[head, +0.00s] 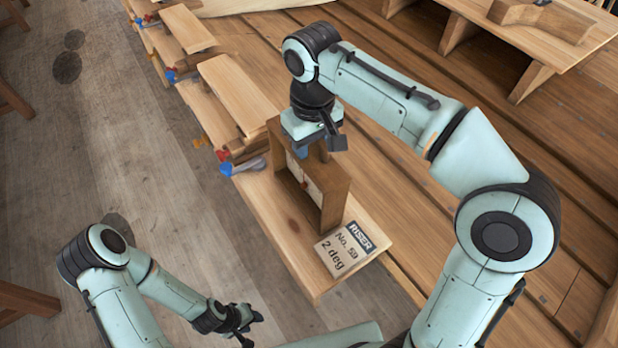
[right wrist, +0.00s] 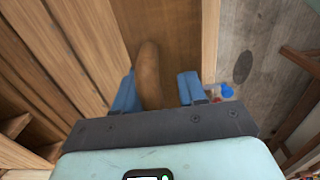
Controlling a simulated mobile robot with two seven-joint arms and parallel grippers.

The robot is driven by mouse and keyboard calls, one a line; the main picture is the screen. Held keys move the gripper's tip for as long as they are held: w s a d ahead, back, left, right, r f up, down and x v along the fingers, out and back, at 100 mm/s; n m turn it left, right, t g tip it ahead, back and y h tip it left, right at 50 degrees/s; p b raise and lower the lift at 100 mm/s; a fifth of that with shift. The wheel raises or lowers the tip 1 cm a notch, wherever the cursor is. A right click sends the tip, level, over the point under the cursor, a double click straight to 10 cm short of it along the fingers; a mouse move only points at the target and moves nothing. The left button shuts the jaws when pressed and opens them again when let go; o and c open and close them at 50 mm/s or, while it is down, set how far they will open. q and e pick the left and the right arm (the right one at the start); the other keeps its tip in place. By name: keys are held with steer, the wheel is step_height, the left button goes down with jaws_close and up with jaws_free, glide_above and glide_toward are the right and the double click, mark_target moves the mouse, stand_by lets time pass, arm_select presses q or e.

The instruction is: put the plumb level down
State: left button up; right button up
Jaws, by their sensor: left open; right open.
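The plumb level (head: 337,207) is a brown wooden frame with a pale panel and a small red part. It stands upright on the plank beside the riser card (head: 352,248). My right gripper (head: 304,152) is at its top and hides part of it. In the right wrist view, the blue fingers of this gripper (right wrist: 157,90) are apart, with a rounded brown wooden piece (right wrist: 148,72) between them, closer to the left finger. I cannot tell whether they touch it. My left gripper (head: 240,322) is open and empty, low in the head view, away from the level.
The card reads "RISER", "2 deg" and a number. Loose boards (head: 238,92) with red and blue clamps (head: 240,166) lie along the plank's left edge. A wooden bench (head: 540,30) stands at the upper right. Bare grey floor (head: 110,130) is at the left.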

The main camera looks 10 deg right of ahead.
steer(key=shift+w, duration=0.15)
steer(key=shift+c, duration=1.3)
jaws_close()
